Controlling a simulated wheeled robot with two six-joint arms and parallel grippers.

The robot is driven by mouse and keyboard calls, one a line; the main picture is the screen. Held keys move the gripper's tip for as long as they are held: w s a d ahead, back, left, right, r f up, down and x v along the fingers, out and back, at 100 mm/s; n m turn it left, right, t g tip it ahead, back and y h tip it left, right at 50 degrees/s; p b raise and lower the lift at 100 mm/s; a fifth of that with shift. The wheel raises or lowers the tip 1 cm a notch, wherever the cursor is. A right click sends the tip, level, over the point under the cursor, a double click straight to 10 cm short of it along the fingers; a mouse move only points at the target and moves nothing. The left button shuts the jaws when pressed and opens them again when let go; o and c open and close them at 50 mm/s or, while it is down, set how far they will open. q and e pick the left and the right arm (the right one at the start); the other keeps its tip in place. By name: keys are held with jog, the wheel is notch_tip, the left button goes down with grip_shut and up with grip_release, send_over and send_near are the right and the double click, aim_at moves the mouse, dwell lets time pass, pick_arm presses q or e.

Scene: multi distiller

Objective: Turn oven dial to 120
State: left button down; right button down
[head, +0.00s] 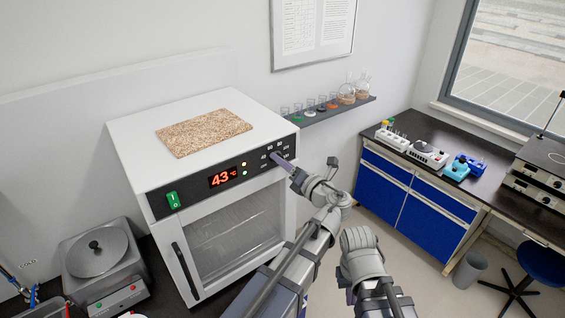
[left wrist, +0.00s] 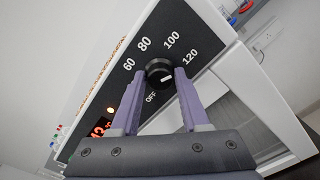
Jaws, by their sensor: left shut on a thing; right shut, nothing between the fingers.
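The white oven (head: 292,215) has a black front panel with a red display (head: 223,177) reading 43 °C. My left gripper (head: 282,160) reaches the panel's right end. In the left wrist view its two purple fingers (left wrist: 159,88) are shut on the dial, one on each side. My right arm shows at the lower middle, but its fingers are not visible.
A brown speckled board (head: 204,132) lies on the oven. A grey round-lidded device (head: 97,256) stands left of it. A wall shelf (head: 327,110) with glassware is behind. A blue-fronted bench (head: 416,211) stands at the right. Floor is open between oven and bench.

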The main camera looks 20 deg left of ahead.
dwell(0.4)
pick_arm(q)
jog(key=shift+c, duration=2.2)
grip_release()
jog(key=shift+a, duration=0.1)
